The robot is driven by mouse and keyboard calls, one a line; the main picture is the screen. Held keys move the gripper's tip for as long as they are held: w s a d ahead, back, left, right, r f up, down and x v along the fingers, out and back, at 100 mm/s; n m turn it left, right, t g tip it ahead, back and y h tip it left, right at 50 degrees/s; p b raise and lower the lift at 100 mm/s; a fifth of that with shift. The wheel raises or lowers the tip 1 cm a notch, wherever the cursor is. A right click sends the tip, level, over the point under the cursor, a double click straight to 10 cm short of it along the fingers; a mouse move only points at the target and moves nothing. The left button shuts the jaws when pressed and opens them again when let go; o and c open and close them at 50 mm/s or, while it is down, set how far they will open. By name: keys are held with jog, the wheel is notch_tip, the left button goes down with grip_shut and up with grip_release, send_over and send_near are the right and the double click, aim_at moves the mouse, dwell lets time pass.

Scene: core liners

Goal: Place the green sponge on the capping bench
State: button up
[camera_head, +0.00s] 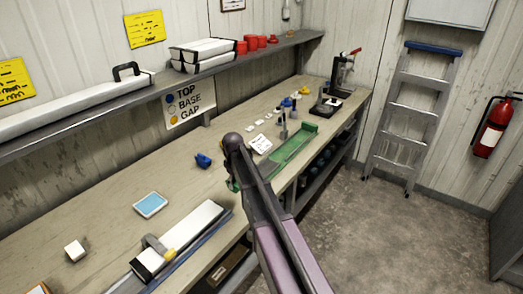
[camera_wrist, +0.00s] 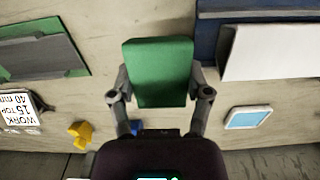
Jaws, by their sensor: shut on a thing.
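The green sponge (camera_wrist: 158,62) is a flat green block between the two fingers of my gripper (camera_wrist: 160,88) in the wrist view. The fingers press on its left and right sides. In the head view my arm hides most of my gripper, and only a small green piece of the sponge (camera_head: 233,186) shows beside it. The capping bench (camera_head: 118,190) is the long pale wooden top along the wall. The sponge is over the bench, between the white core liner and the green tray. A gap under it cannot be judged surely.
A white liner (camera_head: 187,232) in a blue holder lies toward the near end. The green tray (camera_head: 293,147) lies farther along. A light-blue pad (camera_head: 150,205) and a small blue object (camera_head: 203,160) sit toward the wall. Bare wood lies between them. A shelf (camera_head: 150,92) runs above.

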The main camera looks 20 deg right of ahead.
jog(key=w, duration=0.2)
jog(key=w+r+p, duration=0.1)
jog(key=w, duration=0.1)
jog(key=shift+w+d+r, duration=0.15)
jog(key=shift+w+d, duration=0.05)
jog(key=shift+w, duration=0.1)
jog(key=b, duration=0.6)
send_over(236, 197)
notch_tip(236, 197, down, 6)
jog(key=shift+f, duration=0.15)
dwell(0.4)
jog(key=shift+f+b, duration=1.9)
jog(key=shift+b, duration=0.1)
